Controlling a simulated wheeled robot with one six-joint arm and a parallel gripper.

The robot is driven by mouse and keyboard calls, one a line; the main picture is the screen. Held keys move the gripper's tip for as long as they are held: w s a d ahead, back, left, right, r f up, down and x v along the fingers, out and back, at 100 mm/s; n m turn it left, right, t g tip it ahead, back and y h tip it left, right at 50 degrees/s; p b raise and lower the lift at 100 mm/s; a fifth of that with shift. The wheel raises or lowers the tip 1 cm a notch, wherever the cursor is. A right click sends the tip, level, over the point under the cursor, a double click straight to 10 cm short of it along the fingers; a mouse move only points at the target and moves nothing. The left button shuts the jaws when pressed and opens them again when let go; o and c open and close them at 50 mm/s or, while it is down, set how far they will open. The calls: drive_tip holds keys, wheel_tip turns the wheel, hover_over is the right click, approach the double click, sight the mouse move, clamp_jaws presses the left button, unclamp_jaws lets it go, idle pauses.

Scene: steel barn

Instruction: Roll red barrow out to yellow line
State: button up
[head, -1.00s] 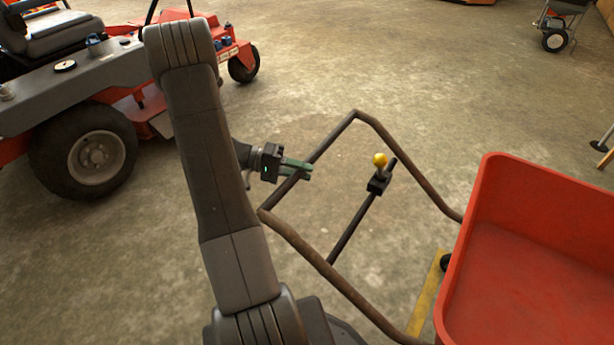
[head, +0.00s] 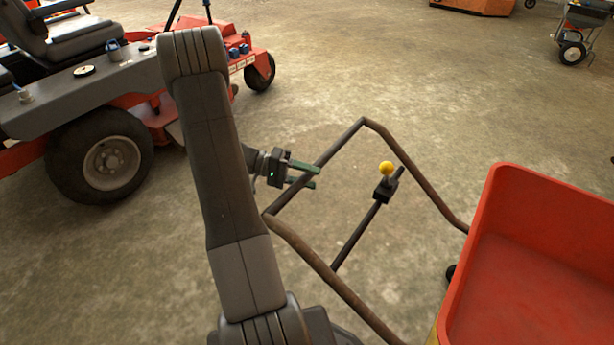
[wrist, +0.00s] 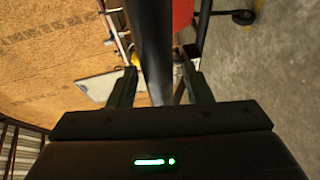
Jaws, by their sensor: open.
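The red barrow (head: 560,245) stands at the right of the head view, its tub cut off by the frame edge. Its dark tubular handle frame (head: 337,285) reaches left, with a yellow-knobbed lever (head: 386,168) on a rod inside it. My gripper (head: 317,178) is at the handle's far-left bar with its green fingers apart. In the wrist view the dark bar (wrist: 150,45) runs between the open fingers (wrist: 158,82); contact cannot be told. A sliver of the yellow line (head: 433,332) shows by the tub's lower left corner; the rest is hidden or out of frame.
A red and grey riding mower (head: 105,160) stands at the left, behind my arm. A wheeled cart (head: 580,35) and an orange object (head: 473,5) are at the back. The concrete floor (head: 390,80) between them is clear.

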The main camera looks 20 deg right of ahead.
drive_tip(key=p+v, duration=0.2)
drive_tip(key=v, duration=1.1)
drive_tip(key=shift+w+a+p, duration=0.15)
drive_tip(key=shift+a+p, duration=0.15)
drive_tip(key=shift+a, duration=0.1)
drive_tip(key=b+x, duration=0.2)
drive_tip(key=x, duration=1.1)
drive_tip(key=shift+d+b, duration=0.35)
drive_tip(key=shift+s+d, duration=0.15)
drive_tip(key=shift+s, duration=0.1)
drive_tip(key=shift+s+d, duration=0.25)
drive_tip(key=shift+s, duration=0.05)
